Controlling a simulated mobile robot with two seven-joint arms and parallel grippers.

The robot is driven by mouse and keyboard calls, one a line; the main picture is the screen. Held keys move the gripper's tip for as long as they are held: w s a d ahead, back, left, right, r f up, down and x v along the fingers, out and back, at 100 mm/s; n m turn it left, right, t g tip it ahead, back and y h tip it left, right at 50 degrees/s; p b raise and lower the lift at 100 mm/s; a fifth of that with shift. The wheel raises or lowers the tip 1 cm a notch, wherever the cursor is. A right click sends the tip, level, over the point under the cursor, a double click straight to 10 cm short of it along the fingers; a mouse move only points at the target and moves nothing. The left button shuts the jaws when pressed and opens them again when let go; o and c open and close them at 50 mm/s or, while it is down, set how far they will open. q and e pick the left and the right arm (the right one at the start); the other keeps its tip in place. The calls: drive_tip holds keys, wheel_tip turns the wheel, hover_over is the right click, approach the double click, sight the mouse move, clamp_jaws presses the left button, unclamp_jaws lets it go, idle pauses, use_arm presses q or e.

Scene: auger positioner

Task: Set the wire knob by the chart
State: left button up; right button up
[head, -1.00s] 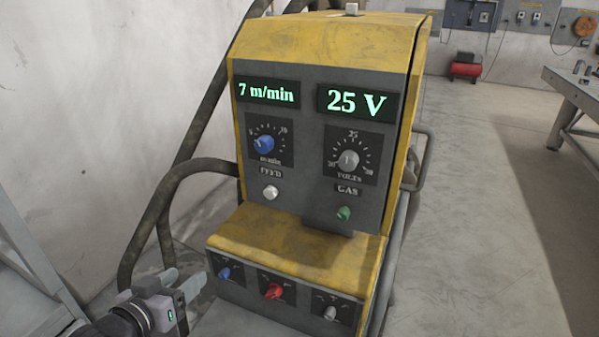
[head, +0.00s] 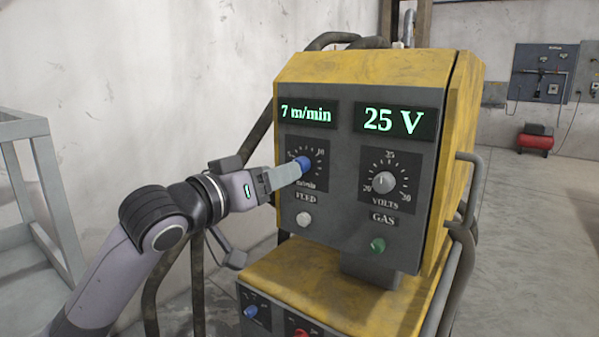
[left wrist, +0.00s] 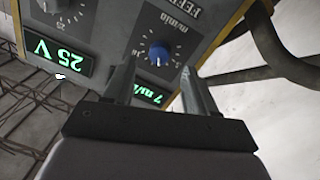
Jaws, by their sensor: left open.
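The blue wire knob (head: 304,163) sits on the grey front panel under the green "7 m/min" display (head: 308,115). My left gripper (head: 296,172) reaches in from the left with its fingertips at the knob, partly covering its dial. In the left wrist view, which is upside down, the knob (left wrist: 158,54) shows between and beyond the two spread fingers of my left gripper (left wrist: 158,78). The jaws are open; I cannot tell whether a finger touches the knob. No chart is in view, and my right gripper is out of view.
The grey volts knob (head: 384,182) is right of the wire knob, under the "25 V" display (head: 394,120). A white button (head: 303,219) and a green one (head: 377,245) sit below. Smaller knobs line the lower box. A grey frame (head: 35,190) stands at left.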

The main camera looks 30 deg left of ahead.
use_arm(q)
drive_tip(key=x, duration=0.5)
drive_tip(key=c, duration=1.1)
drive_tip(key=shift+o, duration=0.2)
